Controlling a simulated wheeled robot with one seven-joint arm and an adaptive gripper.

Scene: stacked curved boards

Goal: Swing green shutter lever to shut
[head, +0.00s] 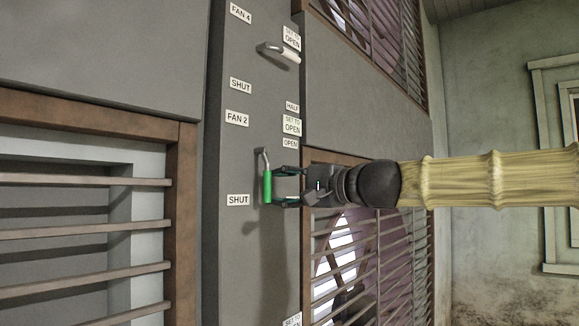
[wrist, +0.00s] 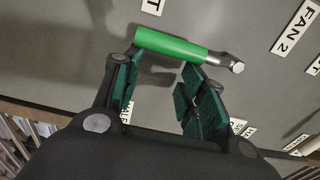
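The green shutter lever (head: 267,187) is on the grey panel below the FAN 2 label (head: 237,118). Its bent metal end is at the top and its green grip hangs down, to the right of the lower SHUT label (head: 238,200). My gripper (head: 280,187) reaches it from the right, with its fingers apart above and below the middle of the grip. In the wrist view the green grip (wrist: 172,45) lies across just beyond the fingertips (wrist: 160,72). No closed hold shows; I cannot tell whether a finger touches it.
A lever with a pale grip (head: 280,52) sticks out higher on the panel, near a SET TO OPEN label (head: 291,38). Slatted shutters stand on both sides, the left one (head: 80,228) in a brown frame. An OPEN label (head: 290,143) is up and right of the green lever.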

